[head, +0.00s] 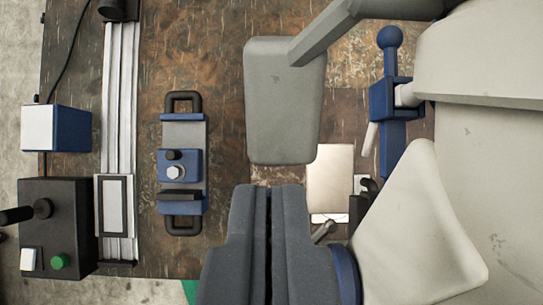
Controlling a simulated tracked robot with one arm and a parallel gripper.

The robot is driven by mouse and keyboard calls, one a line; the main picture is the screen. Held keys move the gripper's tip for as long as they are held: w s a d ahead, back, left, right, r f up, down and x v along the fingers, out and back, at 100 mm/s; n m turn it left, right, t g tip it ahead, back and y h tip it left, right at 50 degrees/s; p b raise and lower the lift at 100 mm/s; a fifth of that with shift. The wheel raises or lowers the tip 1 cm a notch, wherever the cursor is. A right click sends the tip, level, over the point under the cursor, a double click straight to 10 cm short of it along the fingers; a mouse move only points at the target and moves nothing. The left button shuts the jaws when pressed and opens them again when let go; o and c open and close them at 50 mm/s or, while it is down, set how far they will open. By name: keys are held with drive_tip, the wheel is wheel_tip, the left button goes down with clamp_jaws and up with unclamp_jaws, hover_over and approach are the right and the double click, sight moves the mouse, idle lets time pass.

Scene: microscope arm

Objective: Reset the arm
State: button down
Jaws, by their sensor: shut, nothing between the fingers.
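My gripper (262,192) is at the bottom centre, its two dark grey fingers pointing up the picture. The fingers are together with only a thin dark line between them, and nothing is held. A large pale grey arm-like body (490,60) fills the right side. A grey flat block (285,100) on a grey bar lies straight ahead of my fingertips, a short gap away in the picture. A blue ball-topped lever or clamp (390,95) is at the upper right. I cannot tell which part is the arm named in the task.
A brown worktop (225,40) lies below. On it are a blue and grey block with two black handles (182,165), a silver rail (120,130), a blue and white box (57,127), a black control box with a green button (58,225) and a pale plate (331,178).

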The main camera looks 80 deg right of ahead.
drive_tip(key=w+a+r+t+b, duration=0.25)
drive_tip(key=a+r, duration=0.35)
drive_tip(key=a, duration=0.5)
drive_tip(key=s+a+r+n+t+b, duration=0.1)
drive_tip(key=s+a+r, duration=0.3)
drive_tip(key=a, duration=0.5)
drive_tip(key=s+a+r+n+t+y+b, duration=0.1)
drive_tip(key=s+a+r+t+b, duration=0.2)
drive_tip(key=a, duration=0.5)
drive_tip(key=s+a+r+n+t+b, duration=0.1)
drive_tip(key=s+a+r+t+b, duration=0.1)
drive_tip(key=s+a+r, duration=0.3)
drive_tip(key=a+t, duration=0.1)
drive_tip(key=a, duration=0.3)
drive_tip(key=shift+s+a+r+y+b, duration=0.15)
drive_tip(key=shift+a+r+y+b, duration=0.2)
drive_tip(key=shift+r+y, duration=0.05)
drive_tip(key=shift+d, duration=0.1)
